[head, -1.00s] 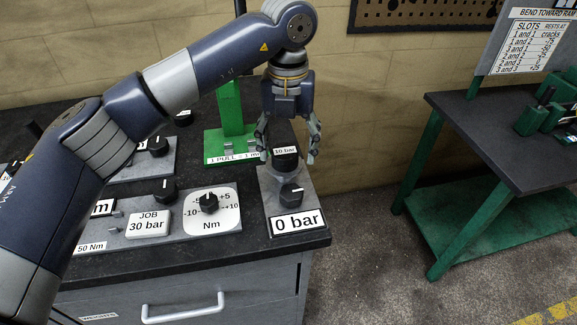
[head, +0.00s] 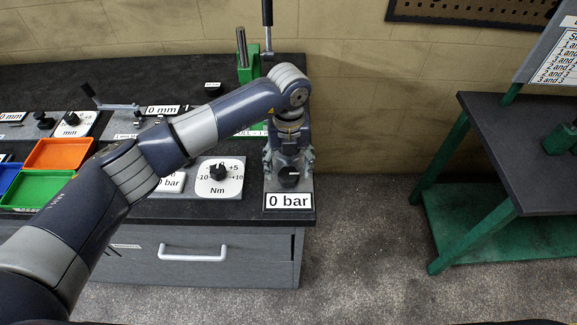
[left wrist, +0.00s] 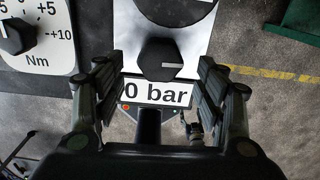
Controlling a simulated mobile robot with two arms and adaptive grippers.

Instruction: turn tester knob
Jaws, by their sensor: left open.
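The tester is a grey block at the right end of the bench with a "0 bar" sign (head: 289,201) on its front; the sign also shows in the left wrist view (left wrist: 157,92). The black tester knob (head: 289,177) with a white mark sits just behind the sign. In the left wrist view the knob (left wrist: 160,62) lies between the finger pairs, with a visible gap on both sides. My left gripper (head: 288,162) points down over the tester, open and empty. It hides the tester's rear part in the head view. My right gripper is not in view.
A dial knob panel marked Nm (head: 219,181) stands left of the tester. A green post stand (head: 248,70) is behind. Orange (head: 58,154) and green (head: 38,190) trays lie at left. A green-legged table (head: 520,150) stands right, across open floor.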

